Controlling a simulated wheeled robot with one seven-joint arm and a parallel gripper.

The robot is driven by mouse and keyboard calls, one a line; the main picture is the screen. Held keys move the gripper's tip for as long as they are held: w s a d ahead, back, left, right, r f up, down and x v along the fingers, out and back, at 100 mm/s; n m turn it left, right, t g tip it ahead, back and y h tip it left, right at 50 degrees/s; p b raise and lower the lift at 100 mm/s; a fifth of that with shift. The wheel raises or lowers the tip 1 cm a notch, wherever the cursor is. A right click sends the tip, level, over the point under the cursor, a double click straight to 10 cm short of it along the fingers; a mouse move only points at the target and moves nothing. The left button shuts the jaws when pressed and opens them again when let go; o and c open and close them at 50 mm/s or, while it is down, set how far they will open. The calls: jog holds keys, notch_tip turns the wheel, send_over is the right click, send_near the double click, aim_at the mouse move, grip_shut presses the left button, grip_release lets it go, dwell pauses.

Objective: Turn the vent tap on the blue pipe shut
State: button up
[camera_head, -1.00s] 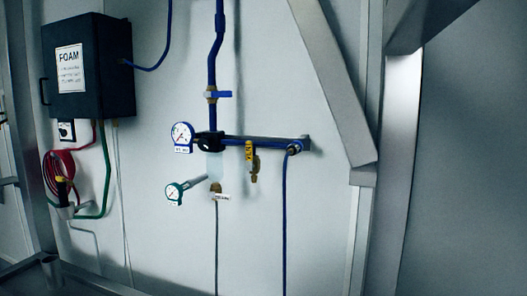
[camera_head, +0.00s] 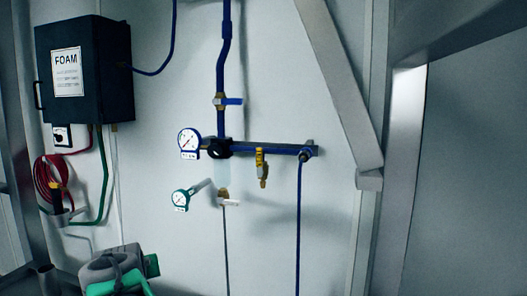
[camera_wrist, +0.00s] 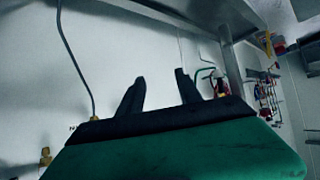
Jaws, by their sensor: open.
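The blue pipe (camera_head: 222,70) runs down the wall in the head view and meets a horizontal blue run. Neither label is readable as a vent. My gripper (camera_wrist: 160,88) shows two dark fingers spread apart with nothing between them in the wrist view. It is well away from the taps, at the lower left.
Two gauges, white-faced (camera_head: 189,142) and teal-rimmed (camera_head: 181,200), stand left of the yellow tap. A FOAM box (camera_head: 85,70) and coiled red hose (camera_head: 50,178) are at left. A diagonal metal brace (camera_head: 342,95) stands at right.

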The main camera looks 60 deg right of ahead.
jog(key=s+d+r+m+h, duration=0.35)
jog(key=d+r, duration=0.45)
jog(key=d, duration=0.4)
jog(key=m+g+h+p, duration=0.2)
jog(key=m+g+h, duration=0.3)
jog(key=h, duration=0.2)
send_near(259, 156)
jog(key=d, duration=0.2)
jog(key=d+p, duration=0.1)
jog(key=d, duration=0.2)
jog(key=w+d+p, duration=0.1)
jog(key=d+p, duration=0.1)
jog(key=d, duration=0.1)
jog(key=shift+w+d, duration=0.15)
jog(key=shift+w, duration=0.05)
jog(key=shift+w+d+f, duration=0.1)
jog(key=shift+d+f, duration=0.05)
jog(key=shift+d, duration=0.3)
grip_shut()
